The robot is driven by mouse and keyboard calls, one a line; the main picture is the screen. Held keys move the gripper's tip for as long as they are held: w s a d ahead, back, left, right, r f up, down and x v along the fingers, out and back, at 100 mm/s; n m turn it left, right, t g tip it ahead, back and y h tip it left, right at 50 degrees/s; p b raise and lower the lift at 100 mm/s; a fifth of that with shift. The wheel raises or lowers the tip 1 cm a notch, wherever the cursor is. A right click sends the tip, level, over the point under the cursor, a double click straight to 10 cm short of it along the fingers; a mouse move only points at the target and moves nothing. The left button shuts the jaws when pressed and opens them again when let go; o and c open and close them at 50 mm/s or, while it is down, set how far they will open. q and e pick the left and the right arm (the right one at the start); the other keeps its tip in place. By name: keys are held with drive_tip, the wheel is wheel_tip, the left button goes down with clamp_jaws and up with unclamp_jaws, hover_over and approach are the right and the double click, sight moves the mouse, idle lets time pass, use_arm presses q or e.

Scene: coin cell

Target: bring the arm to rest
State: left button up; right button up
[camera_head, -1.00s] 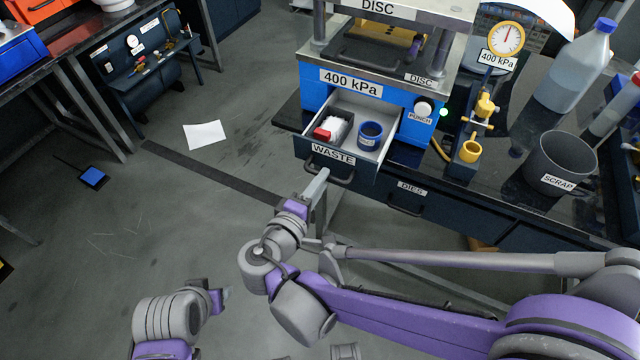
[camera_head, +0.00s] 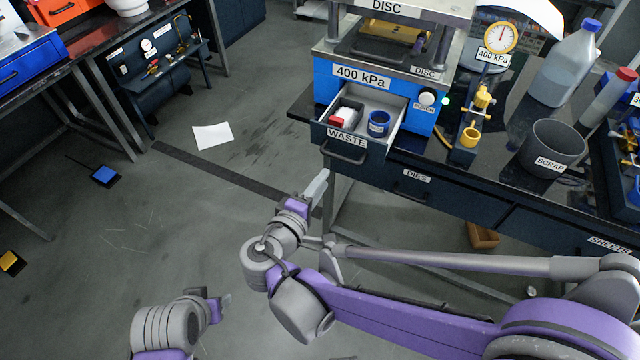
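My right arm reaches in from the right, and its gripper (camera_head: 317,187) is over the floor, in front of and apart from the open WASTE drawer (camera_head: 350,150). Its fingers are seen from the side, and I see nothing held in them; I cannot tell if they are apart. My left gripper (camera_head: 222,303) is low in the view, over bare floor, and is small and edge-on, so its fingers cannot be read.
The drawer sticks out below the blue 400 kPa press (camera_head: 365,90), with a white container with red (camera_head: 345,118) and a blue cup (camera_head: 379,123) inside. The dark bench (camera_head: 480,200) carries a grey SCRAP bin (camera_head: 553,148). The floor (camera_head: 130,270) at left is mostly clear.

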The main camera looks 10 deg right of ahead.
drive_tip(key=shift+w, duration=0.15)
drive_tip(key=shift+d, duration=0.1)
drive_tip(key=s+d+f+m+g+y+p, duration=0.1)
drive_tip(key=s+d+f+m+g+y, duration=0.1)
drive_tip(key=s+d+f+m+g, duration=0.3)
drive_tip(key=s+d+f+m+g+y+p, duration=0.1)
drive_tip(key=s+d+m+g+y+p, duration=0.15)
drive_tip(key=s+d, duration=0.5)
drive_tip(key=s+m+y, duration=0.1)
drive_tip(key=s+a+m+y, duration=0.1)
drive_tip(key=s+y, duration=0.1)
drive_tip(key=s+a+m+y, duration=0.1)
drive_tip(key=shift+s+r+m, duration=0.2)
drive_tip(key=shift+s+m, duration=0.1)
drive_tip(key=shift+m, duration=0.05)
